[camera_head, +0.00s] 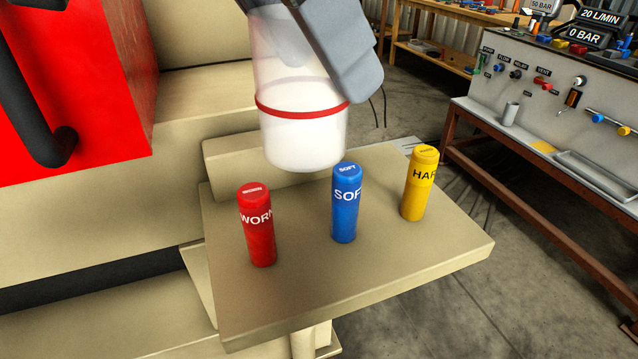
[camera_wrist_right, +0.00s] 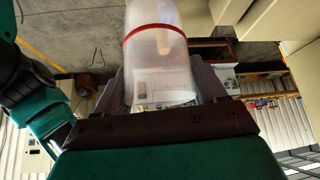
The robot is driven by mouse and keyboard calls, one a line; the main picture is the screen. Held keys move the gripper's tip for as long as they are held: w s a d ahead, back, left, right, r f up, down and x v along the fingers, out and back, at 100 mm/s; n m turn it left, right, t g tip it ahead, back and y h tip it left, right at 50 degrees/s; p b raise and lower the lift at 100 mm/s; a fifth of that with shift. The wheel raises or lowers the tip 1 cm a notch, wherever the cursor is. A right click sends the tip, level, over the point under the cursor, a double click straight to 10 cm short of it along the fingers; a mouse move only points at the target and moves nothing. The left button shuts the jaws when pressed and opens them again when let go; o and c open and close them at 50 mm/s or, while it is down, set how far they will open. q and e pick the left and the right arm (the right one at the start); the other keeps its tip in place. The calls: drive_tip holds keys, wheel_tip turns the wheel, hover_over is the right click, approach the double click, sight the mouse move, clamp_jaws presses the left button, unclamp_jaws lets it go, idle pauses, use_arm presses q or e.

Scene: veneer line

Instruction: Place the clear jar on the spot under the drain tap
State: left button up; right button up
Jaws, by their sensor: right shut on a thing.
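The clear jar (camera_head: 303,135) is a see-through cup with a red band, held upright or nearly so above a beige shelf. My right gripper (camera_head: 312,62) is shut on its upper part; grey fingers lie against the jar wall. The jar also shows in the right wrist view (camera_wrist_right: 160,60), between the fingers of my right gripper (camera_wrist_right: 165,85). A small tap-like fitting (camera_head: 572,98) is on the test bench at the right; I cannot tell whether it is the drain tap. No marked spot can be made out for certain. My left gripper is out of view.
The beige shelf (camera_head: 370,285) carries a red "WORN" cylinder (camera_head: 259,230), a blue "SOFT" cylinder (camera_head: 345,205) and a yellow cylinder (camera_head: 418,185), close below the jar. A red panel with a black handle (camera_head: 50,140) stands left.

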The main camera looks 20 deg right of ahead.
wheel_tip(320, 180, down, 14)
drive_tip(key=shift+w+f+b, duration=0.1)
drive_tip(key=shift+b, duration=1)
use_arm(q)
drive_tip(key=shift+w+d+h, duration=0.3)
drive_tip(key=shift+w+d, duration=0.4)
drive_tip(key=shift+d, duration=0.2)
use_arm(e)
drive_tip(key=shift+f, duration=0.15)
drive_tip(key=o, duration=0.7)
drive_tip(key=shift+f, duration=0.1)
drive_tip(key=shift+c, duration=0.2)
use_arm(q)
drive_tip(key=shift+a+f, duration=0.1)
use_arm(e)
drive_tip(key=o, duration=0.4)
